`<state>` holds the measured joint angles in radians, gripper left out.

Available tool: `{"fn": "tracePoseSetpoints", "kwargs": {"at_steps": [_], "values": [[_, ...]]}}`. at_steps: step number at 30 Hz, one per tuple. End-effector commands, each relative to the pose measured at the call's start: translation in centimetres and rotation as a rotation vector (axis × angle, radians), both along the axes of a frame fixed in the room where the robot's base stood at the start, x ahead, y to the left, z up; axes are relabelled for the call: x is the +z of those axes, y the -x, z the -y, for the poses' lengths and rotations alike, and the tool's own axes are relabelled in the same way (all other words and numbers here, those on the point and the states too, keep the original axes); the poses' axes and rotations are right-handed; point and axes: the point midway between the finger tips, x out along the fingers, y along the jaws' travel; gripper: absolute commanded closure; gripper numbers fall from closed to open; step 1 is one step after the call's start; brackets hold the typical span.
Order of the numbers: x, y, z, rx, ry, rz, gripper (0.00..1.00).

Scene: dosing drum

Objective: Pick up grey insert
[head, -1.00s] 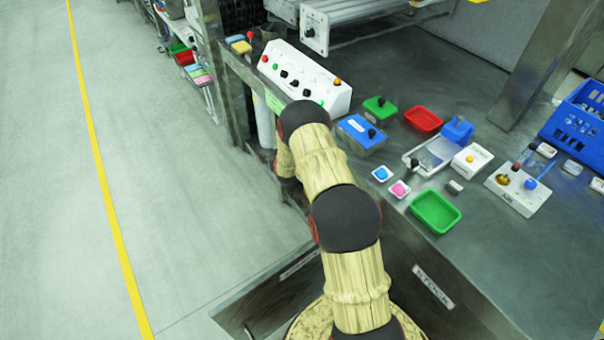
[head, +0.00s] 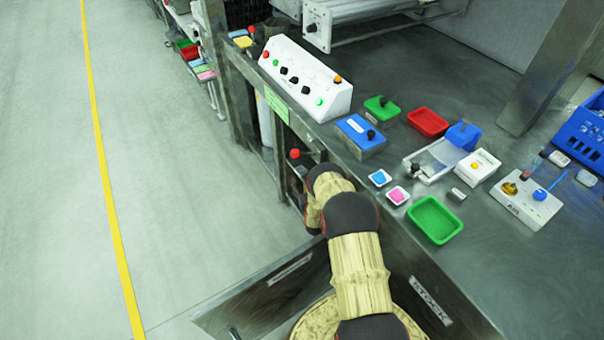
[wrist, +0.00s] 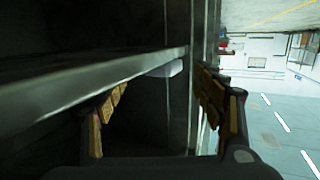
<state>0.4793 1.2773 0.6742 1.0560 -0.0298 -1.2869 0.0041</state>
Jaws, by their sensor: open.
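A small pale grey piece (wrist: 165,69), possibly the grey insert, shows in the wrist view beside a metal shelf edge, ahead of my fingers and partly hidden by that edge. My gripper (wrist: 163,81) is open, one finger to the left under the edge and one to the right. The pale piece lies between the finger lines, and I see no contact. In the head view my gripper is hidden beyond my bent arm, low at the bench's front side. A small grey block (head: 457,194) also lies on the bench top there; I cannot tell which one is the insert.
The metal shelf edge (wrist: 90,88) runs close along my left finger. A dark upright wall stands behind the pale piece. On the bench are a green tray (head: 434,220), a red tray (head: 427,122), a blue box (head: 360,134) and a white control panel (head: 304,82).

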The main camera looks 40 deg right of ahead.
Motion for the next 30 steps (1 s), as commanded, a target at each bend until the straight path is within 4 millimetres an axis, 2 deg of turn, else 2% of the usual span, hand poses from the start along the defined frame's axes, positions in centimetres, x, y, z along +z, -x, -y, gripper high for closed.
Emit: {"fn": "tracePoseSetpoints", "kwargs": {"at_steps": [4, 9, 18, 30], "values": [[-0.5, -2.2, 0.6, 0.0, 0.001, 0.003, 0.32], [-0.7, -3.9, 1.4, 0.0, 0.0, 0.001, 0.32], [-0.5, -4.3, 1.6, 0.0, 0.0, 0.0, 0.32], [-0.5, -4.3, 1.6, 0.0, 0.0, 0.0, 0.54]]}}
